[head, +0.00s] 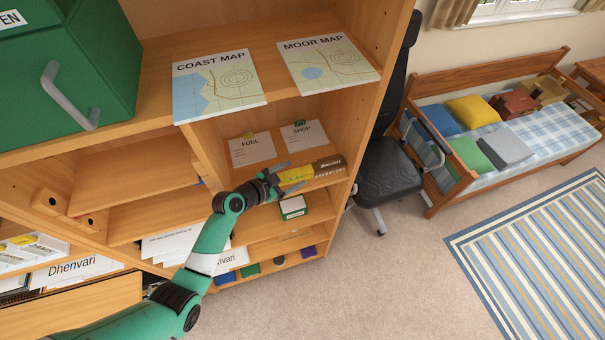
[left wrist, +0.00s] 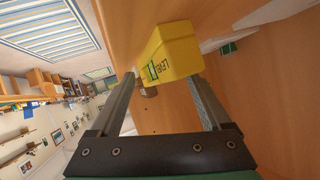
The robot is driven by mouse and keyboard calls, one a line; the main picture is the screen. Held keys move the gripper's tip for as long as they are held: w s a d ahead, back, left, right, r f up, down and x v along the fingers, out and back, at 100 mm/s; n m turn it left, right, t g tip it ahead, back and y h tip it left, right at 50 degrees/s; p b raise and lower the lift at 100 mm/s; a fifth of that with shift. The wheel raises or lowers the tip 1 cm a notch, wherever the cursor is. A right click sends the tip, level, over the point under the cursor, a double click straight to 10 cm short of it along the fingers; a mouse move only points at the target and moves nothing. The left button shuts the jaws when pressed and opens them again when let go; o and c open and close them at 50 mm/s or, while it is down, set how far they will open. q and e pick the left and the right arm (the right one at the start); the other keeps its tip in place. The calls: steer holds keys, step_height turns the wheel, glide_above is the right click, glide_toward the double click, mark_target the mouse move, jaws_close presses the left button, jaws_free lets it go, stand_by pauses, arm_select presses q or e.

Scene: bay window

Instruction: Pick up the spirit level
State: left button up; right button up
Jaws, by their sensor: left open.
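The spirit level (head: 296,175) is a yellow block on a middle shelf of the wooden bookcase. In the left wrist view its yellow end, with lettering and a green vial window, shows large (left wrist: 168,52). My left gripper (head: 287,178) reaches in from the left at the front of that shelf. Its fingers (left wrist: 163,84) are open, and the level's near end lies at the fingertips, one finger to each side. I cannot tell whether either finger touches it. The level's far part is hidden in the wrist view. My right gripper is not in view.
A dark brown box (head: 330,165) sits close to the right of the level. Two maps lie on the shelf above. A green-and-white box (head: 293,207) is below. An office chair (head: 388,170) stands right of the bookcase.

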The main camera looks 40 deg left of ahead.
arm_select(q)
steer(key=shift+s, duration=0.2)
steer(key=shift+c, duration=0.4)
jaws_close()
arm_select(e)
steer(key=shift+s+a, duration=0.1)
